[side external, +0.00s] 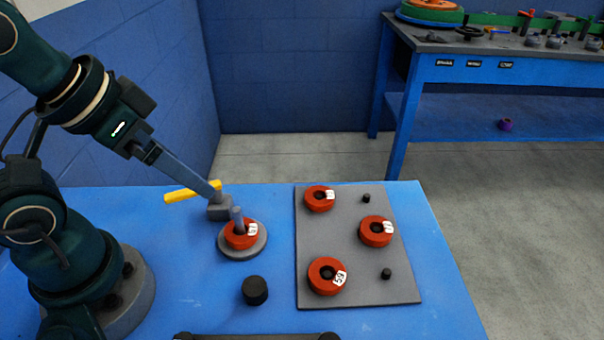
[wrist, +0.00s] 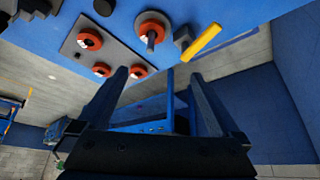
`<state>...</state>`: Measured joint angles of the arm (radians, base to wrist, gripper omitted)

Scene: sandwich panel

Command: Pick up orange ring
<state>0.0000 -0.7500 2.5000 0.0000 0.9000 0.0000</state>
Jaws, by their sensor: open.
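Several red-orange rings with white labels are in view. One ring (side external: 234,241) sits around the upright grey peg (side external: 237,216) on a round grey base (side external: 236,255); it also shows in the wrist view (wrist: 143,30). Three others lie on the grey panel: far ring (side external: 311,203), right ring (side external: 367,236), near ring (side external: 318,283). I cannot tell which one is meant. My gripper (side external: 212,191) is above the table, left of and behind the peg. In the wrist view its fingers (wrist: 158,75) are apart with nothing held between them, away from every ring.
A yellow bar (side external: 186,193) with a grey block (side external: 217,211) is by my fingertips in the side view. A black cylinder (side external: 255,291) stands before the peg base. The grey panel (side external: 350,290) also bears small black pegs (side external: 386,273). The blue table (side external: 440,300) is clear at right.

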